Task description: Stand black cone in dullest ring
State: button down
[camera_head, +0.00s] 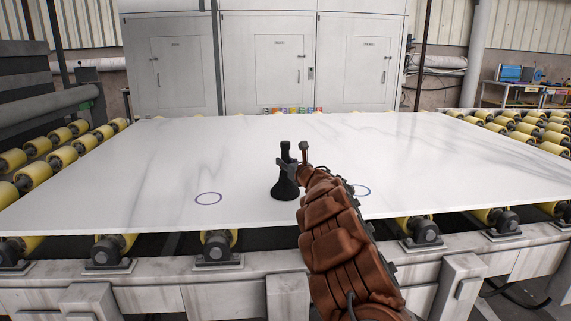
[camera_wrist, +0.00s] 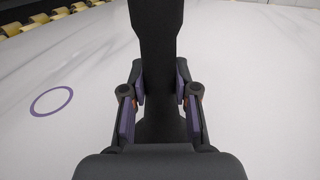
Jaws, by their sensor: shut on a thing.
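The black cone (camera_head: 284,182) is upright near the middle of the slab's front part, with a narrow neck and a wide base. My gripper (camera_head: 290,168) is shut on its upper part; the wrist view shows a finger on each side of the cone (camera_wrist: 156,45). I cannot tell whether its base touches the slab. A purple ring (camera_head: 208,205) lies flat to the left of the cone; it also shows in the wrist view (camera_wrist: 36,103). A second, bluish ring (camera_head: 370,191) lies to the right, partly hidden behind my arm. Both rings look empty where visible.
The pale marble slab (camera_head: 130,190) is wide and mostly clear. Yellow rollers show at left (camera_head: 45,153) and right (camera_head: 525,128). Grey cabinets (camera_head: 265,60) stand behind it. The slab's front edge runs just nearer than the cone and rings.

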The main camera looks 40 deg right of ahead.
jog(key=shift+f+b, duration=0.15)
jog(key=shift+b, duration=0.15)
jog(key=c, duration=0.9)
grip_release()
jog(key=shift+r+p, duration=0.25)
jog(key=shift+p, duration=0.1)
jog(key=shift+s+a+f, duration=0.15)
jog(key=shift+s+f, duration=0.05)
jog(key=shift+s, duration=0.4)
jog(key=shift+b+v, duration=0.55)
jog(key=shift+v, duration=4.8)
jog(key=shift+r, duration=0.2)
